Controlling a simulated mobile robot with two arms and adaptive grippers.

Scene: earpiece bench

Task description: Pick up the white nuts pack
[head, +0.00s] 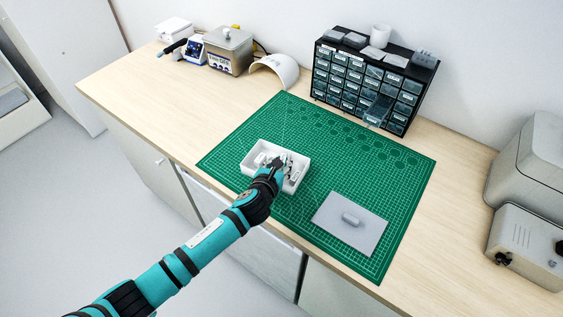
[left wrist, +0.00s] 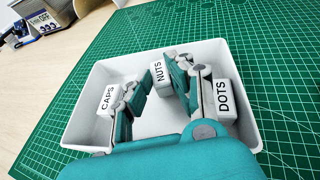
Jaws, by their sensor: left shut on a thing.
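The white nuts pack (left wrist: 158,73), labelled NUTS, is inside a white tray (left wrist: 84,112) in the left wrist view, near the tray's far wall. My left gripper (left wrist: 164,80) reaches down into the tray and is shut on the nuts pack, with one finger on each side. In the head view my left gripper (head: 279,163) covers part of the tray (head: 252,164), and the nuts pack cannot be told apart there. I cannot tell whether the pack still touches the tray floor. My right gripper is not in view.
A white CAPS pack (left wrist: 106,99) and a DOTS pack (left wrist: 225,100) stand in the tray on either side. The tray rests on a green mat (head: 330,160). A grey plate (head: 335,232) lies to the right. A drawer cabinet (head: 370,85) stands behind.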

